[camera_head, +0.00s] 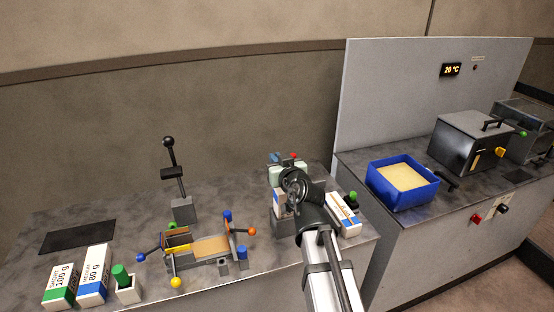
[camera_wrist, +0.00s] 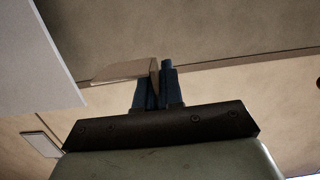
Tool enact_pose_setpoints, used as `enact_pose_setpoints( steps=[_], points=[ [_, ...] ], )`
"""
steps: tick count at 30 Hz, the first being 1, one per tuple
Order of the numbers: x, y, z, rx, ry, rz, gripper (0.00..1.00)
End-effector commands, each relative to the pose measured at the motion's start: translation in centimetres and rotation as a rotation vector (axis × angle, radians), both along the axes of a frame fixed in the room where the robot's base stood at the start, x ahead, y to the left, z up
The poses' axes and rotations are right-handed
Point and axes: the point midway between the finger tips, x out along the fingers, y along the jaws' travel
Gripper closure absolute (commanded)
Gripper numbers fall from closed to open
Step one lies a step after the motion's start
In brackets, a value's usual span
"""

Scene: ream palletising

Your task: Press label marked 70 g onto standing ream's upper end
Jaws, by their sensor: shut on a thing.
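My gripper (camera_wrist: 155,88) is shut on a thin, flat, pale piece (camera_wrist: 122,73), which sticks out to the left of its dark blue fingers in the wrist view. No marking can be read on this piece, so I cannot tell whether it is the 70 g label. In the head view my gripper (camera_head: 287,163) is over the right part of the bench, its fingertips small and unclear. A pale upright block (camera_head: 279,202) stands partly hidden behind my wrist; it may be the standing ream. Its upper end is hidden, and contact cannot be told.
A white pack with a blue band (camera_head: 344,214) lies right of my wrist. Packs marked 100 g (camera_head: 61,284) and 80 g (camera_head: 94,274) are at the left. A fixture with coloured knobs (camera_head: 211,248) and a lever stand (camera_head: 182,208) are mid-bench. A blue tray (camera_head: 402,200) is right.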

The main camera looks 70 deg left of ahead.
Motion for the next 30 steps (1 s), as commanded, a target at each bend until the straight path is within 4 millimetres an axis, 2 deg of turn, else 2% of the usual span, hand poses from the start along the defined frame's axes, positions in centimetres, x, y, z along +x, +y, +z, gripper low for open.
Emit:
enact_pose_setpoints(
  steps=[16, 30],
  points=[
    [0.0, 0.0, -4.4, 0.0, -0.001, 0.0, 1.0],
    [0.0, 0.0, -5.2, 0.0, -0.001, -0.001, 1.0]
  ],
)
